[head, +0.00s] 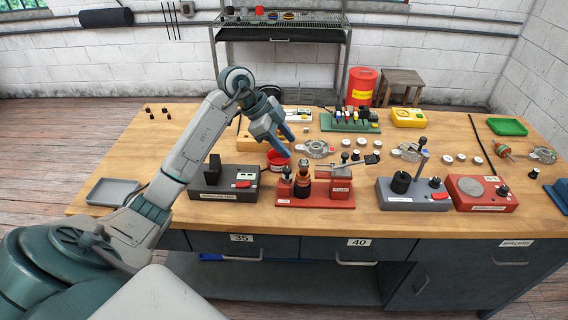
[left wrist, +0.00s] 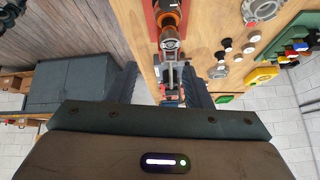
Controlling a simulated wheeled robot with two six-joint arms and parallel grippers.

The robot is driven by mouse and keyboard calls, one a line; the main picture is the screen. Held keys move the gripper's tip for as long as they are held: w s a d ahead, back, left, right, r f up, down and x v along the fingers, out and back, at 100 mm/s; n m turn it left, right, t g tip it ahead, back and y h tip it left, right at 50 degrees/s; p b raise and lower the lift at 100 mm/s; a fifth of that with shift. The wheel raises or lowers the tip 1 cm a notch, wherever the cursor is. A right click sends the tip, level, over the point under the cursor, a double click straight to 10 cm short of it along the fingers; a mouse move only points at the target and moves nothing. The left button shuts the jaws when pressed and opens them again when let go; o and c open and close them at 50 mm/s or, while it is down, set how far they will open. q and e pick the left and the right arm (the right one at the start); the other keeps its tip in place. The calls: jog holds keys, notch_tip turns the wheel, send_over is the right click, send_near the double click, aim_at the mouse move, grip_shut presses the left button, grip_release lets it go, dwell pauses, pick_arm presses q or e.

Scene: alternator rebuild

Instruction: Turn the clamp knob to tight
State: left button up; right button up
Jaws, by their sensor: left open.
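A red fixture (head: 315,194) stands near the front edge of the bench. It carries a dark upright part with a copper-orange band (head: 303,178), a small black knob on a post (head: 286,172) at its left end, and a grey lever-like piece at its right. I cannot tell for sure which part is the clamp knob. My left gripper (head: 288,143) is open and empty, above and behind the fixture's left part, apart from it. In the left wrist view its two fingers (left wrist: 160,84) stand wide apart, with grey metal parts and the orange-banded part (left wrist: 169,20) seen between and beyond them.
A dark grey box fixture (head: 225,184) stands left of the red one. A grey fixture with a lever (head: 413,195) and a red unit with a round plate (head: 482,194) stand right. A grey tray (head: 112,192) lies front left. Small parts and alternator housings (head: 318,149) lie behind.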

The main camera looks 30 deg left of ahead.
pick_arm(q)
jog(key=n+g+y, duration=0.1)
jog(key=n+y, duration=0.1)
send_near(286, 168)
jog(key=p+x, duration=0.3)
jog(key=x, duration=0.4)
jog(key=shift+d+f, duration=0.15)
jog(key=shift+f, duration=0.35)
grip_shut()
jog(key=shift+w, duration=0.1)
